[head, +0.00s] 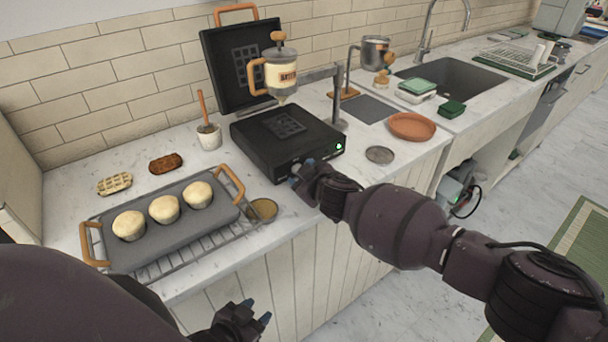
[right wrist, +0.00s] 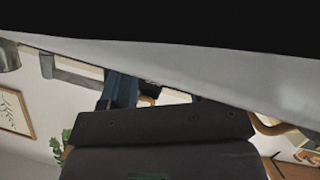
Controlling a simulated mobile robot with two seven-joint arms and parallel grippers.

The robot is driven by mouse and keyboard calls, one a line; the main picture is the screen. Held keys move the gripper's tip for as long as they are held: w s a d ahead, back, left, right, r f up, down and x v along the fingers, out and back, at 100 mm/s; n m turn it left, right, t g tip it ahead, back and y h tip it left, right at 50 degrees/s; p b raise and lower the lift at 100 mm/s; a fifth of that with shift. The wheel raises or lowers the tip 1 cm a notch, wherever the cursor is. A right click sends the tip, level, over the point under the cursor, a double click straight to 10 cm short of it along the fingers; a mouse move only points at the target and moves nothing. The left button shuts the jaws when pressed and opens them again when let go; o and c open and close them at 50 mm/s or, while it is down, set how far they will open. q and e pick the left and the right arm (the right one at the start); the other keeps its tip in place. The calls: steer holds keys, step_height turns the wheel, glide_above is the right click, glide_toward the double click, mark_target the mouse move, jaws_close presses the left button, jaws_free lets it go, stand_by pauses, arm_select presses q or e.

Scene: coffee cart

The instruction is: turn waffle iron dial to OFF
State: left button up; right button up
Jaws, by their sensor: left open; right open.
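The black waffle iron (head: 285,138) stands on the counter in the head view, with its lid (head: 240,62) raised and tilted back. A small green light (head: 339,147) glows at the right of its front face. My right gripper (head: 301,174) is open at the front face, left of that light. I cannot tell whether it touches the face, and no dial or OFF mark can be made out there. My left gripper (head: 257,311) is open and empty, low in front of the counter. The right wrist view is mostly filled by close, dark and pale surfaces.
A grey tray (head: 150,246) with three muffins lies on a wire rack at the left. A batter dispenser (head: 280,72) hangs over the iron. A round metal disc (head: 380,155) and a terracotta dish (head: 411,126) lie to the right.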

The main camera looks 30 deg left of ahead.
steer(key=shift+s+d+r+p, duration=0.2)
steer(key=shift+d+r+p, duration=0.1)
steer(key=shift+d, duration=0.1)
steer(key=p+v, duration=0.2)
steer(key=v, duration=0.6)
steer(key=shift+s+d, duration=0.1)
steer(key=shift+v, duration=0.75)
steer(key=shift+s, duration=0.1)
